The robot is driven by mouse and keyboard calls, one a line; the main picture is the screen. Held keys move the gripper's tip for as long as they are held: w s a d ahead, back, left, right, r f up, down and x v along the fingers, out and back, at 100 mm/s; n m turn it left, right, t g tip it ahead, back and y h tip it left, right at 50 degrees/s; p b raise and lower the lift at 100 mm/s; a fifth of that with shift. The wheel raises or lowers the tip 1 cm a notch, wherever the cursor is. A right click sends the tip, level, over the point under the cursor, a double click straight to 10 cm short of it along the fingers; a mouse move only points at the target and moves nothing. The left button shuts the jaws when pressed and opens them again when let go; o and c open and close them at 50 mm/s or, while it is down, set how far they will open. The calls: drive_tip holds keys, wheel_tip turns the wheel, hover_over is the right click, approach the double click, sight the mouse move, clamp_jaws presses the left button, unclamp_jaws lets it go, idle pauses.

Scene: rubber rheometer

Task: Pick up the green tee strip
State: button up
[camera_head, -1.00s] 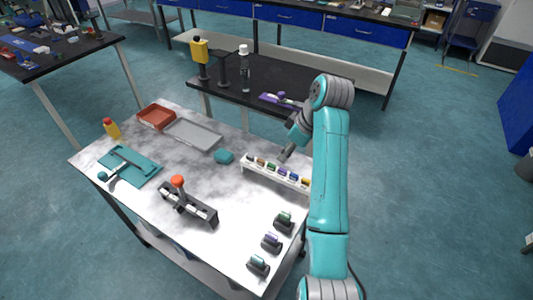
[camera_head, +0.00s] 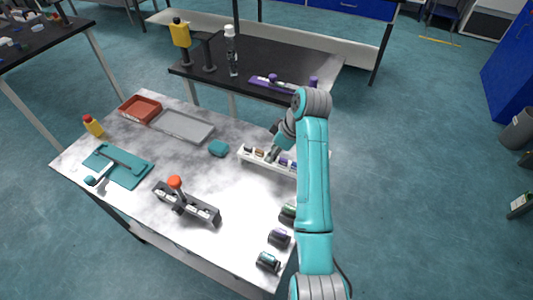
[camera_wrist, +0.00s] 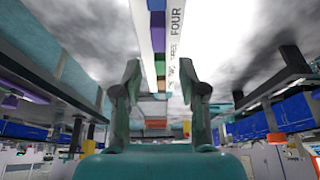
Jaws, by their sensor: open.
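A white rack (camera_head: 262,167) with a row of small coloured pieces stands near the right edge of the marble table. In the wrist view the green strip (camera_wrist: 160,68) shows in this row, between a purple and a brown piece. My gripper (camera_wrist: 160,76) is open and empty, with one finger on each side of the row around the green strip. In the head view my gripper (camera_head: 272,156) is down at the rack and hides the green strip. I cannot tell whether the fingers touch it.
A dark fixture with a red knob (camera_head: 175,182) stands left of the rack. Dark holders with cylinders (camera_head: 268,261) line the right front edge. The table's middle is clear.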

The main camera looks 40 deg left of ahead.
drive_tip(key=shift+a+f, duration=0.2)
drive_tip(key=shift+f, duration=0.4)
drive_tip(key=shift+c, duration=0.3)
clamp_jaws()
